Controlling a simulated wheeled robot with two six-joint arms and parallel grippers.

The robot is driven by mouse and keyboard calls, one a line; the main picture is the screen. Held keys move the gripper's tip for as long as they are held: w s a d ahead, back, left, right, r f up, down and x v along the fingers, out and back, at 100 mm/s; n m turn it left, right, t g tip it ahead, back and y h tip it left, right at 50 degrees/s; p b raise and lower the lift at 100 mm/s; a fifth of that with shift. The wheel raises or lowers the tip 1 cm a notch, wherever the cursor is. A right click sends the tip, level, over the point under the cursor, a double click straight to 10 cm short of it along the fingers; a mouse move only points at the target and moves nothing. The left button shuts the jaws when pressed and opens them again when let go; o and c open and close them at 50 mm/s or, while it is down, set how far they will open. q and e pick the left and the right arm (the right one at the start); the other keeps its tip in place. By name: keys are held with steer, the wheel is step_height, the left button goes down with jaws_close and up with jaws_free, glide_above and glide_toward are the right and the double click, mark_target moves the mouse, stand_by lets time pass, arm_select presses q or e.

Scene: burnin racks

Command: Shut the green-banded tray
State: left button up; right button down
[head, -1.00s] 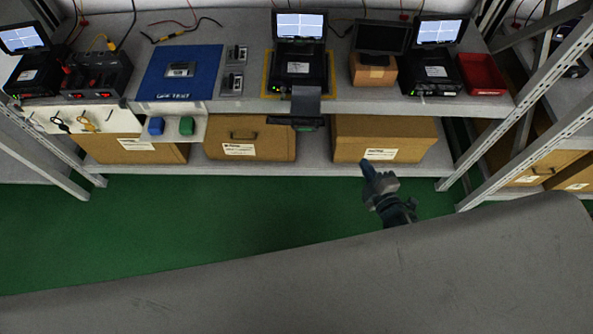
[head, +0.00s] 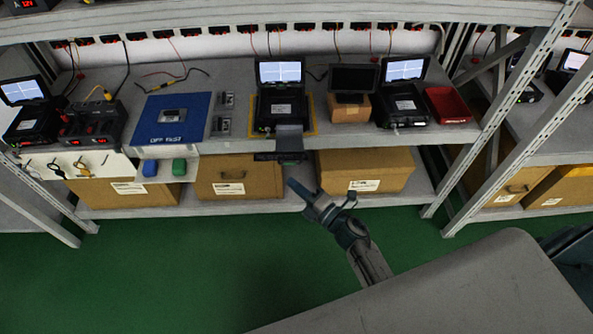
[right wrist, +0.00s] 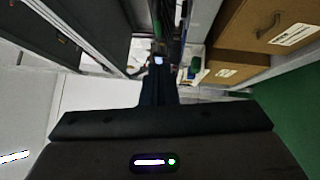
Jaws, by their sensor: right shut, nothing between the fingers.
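The green-banded tray (head: 289,143) sticks out toward me from the black tester (head: 282,108) in the middle of the shelf, past the shelf's front edge. Its dark front shows a little green along the bottom. My right gripper (head: 292,184) is shut and empty. In the head view it appears just below the tray front, pointing up and left, with a visible gap between them. In the right wrist view my shut fingers (right wrist: 158,85) point away from the camera; I cannot make out the tray there. My left gripper is not in view.
A blue mat (head: 172,122) lies left of the tester. A small monitor on a cardboard box (head: 349,108), another tester (head: 402,105) and a red bin (head: 449,105) stand to the right. Brown boxes (head: 365,171) fill the lower shelf. Green floor (head: 180,260) is clear in front.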

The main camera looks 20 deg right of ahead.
mark_target(296, 138)
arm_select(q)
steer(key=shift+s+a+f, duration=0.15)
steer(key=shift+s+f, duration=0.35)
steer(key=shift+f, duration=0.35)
arm_select(e)
steer(key=shift+w+d+r, duration=0.1)
steer(key=shift+w+d, duration=0.1)
steer(key=shift+w, duration=0.4)
steer(key=shift+w+d+r, duration=0.1)
steer(key=shift+w+d, duration=0.15)
steer(key=shift+w, duration=0.35)
steer(key=shift+w+d+r, duration=0.1)
steer(key=shift+w+d, duration=0.1)
steer(key=shift+w, duration=0.4)
